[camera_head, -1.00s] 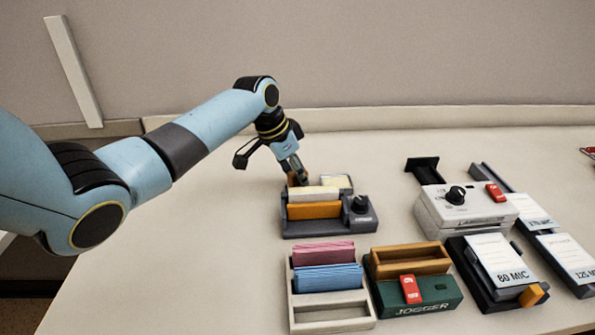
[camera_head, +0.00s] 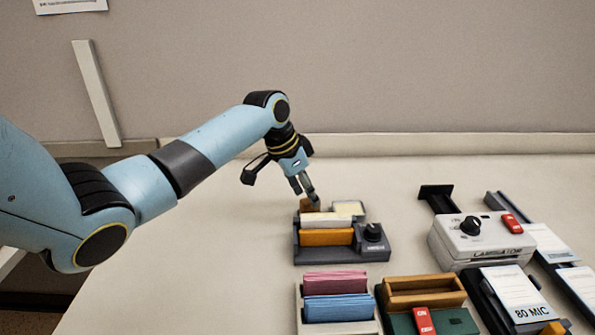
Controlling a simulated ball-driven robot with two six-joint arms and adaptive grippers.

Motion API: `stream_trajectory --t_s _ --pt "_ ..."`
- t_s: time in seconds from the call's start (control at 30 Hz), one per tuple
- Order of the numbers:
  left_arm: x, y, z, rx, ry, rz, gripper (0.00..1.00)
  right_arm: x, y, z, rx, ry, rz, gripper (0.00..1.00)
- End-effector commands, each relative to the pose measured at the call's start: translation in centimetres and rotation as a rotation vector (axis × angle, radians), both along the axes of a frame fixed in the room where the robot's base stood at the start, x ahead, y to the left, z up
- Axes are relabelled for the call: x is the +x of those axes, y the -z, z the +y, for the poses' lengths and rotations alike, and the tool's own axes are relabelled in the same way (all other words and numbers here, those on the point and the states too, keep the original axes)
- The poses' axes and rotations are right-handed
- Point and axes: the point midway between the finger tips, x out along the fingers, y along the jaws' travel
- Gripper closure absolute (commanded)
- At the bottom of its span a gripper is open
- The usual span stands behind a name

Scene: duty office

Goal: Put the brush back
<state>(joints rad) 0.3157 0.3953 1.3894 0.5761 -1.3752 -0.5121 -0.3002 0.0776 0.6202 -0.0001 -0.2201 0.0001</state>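A grey holder (camera_head: 343,255) with a black knob stands on the desk near the middle. It holds an orange block and pale blocks. A small brown piece (camera_head: 308,205), perhaps the brush, shows at its back left corner, mostly hidden. My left gripper (camera_head: 308,191) points down at that corner, its fingertips at the brown piece. The fingers look near each other, but I cannot tell whether they grip it. My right gripper is not in view.
In front are a tray (camera_head: 298,318) of pink and blue cards and a green jogger (camera_head: 455,322) with a wooden box. A white laminator (camera_head: 475,240) and pouch trays (camera_head: 515,300) stand at the right. The desk left of the holder is clear.

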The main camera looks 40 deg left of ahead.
Motion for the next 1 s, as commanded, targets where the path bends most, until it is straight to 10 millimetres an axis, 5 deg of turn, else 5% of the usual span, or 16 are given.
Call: stream_trajectory --t_s 0.4,1.0 --pt "-2.9 -7.8 1.5 0.001 0.001 -0.001 0.52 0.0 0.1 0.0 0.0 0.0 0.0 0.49" --pt "-3.3 -8.9 1.6 -0.002 0.001 0.001 0.52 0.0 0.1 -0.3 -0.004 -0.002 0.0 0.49"
